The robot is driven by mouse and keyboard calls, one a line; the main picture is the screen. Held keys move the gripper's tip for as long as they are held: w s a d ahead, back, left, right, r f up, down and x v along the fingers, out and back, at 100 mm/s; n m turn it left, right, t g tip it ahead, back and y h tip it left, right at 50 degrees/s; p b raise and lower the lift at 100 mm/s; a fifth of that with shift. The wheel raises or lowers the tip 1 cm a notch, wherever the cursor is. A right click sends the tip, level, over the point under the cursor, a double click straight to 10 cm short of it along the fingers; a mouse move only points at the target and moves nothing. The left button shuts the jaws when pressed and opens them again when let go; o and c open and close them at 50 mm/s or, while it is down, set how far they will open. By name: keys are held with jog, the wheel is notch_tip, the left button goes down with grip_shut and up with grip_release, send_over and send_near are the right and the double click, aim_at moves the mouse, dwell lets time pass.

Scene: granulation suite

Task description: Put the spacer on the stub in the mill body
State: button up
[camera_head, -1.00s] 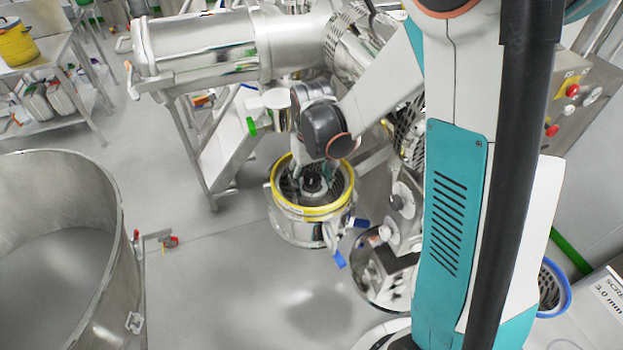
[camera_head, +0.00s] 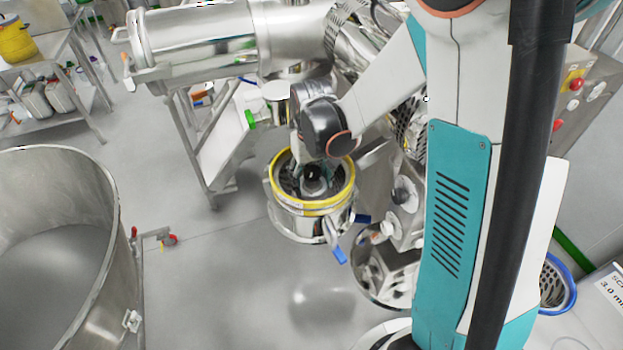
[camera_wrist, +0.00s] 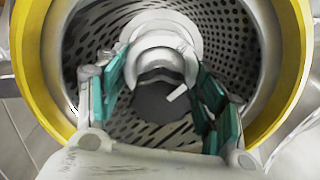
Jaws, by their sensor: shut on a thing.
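The mill body (camera_head: 300,226) is a steel cylinder with a yellow rim (camera_head: 276,180), open upward. In the wrist view the yellow rim (camera_wrist: 32,75) surrounds a perforated wall (camera_wrist: 228,28). My gripper (camera_wrist: 160,68) reaches down inside the mill body, its teal-padded fingers on both sides of a pale grey ring-shaped piece, which I take to be the spacer (camera_wrist: 160,56). The gripper is shut on it near the middle of the bore. The stub is not clearly told apart from the spacer, so I cannot tell whether the spacer is around it or above it.
A large steel bowl (camera_head: 60,235) stands at the left. A blue-rimmed basket (camera_head: 556,285) is at the lower right. A steel machine barrel (camera_head: 200,40) lies above the mill body. Blue-handled clamps (camera_head: 341,256) stick out from its side. The floor in front is clear.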

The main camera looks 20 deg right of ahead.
jog(key=o, duration=1.2)
notch_tip(320, 180, up, 12)
jog(key=shift+r, duration=0.1)
dwell(0.4)
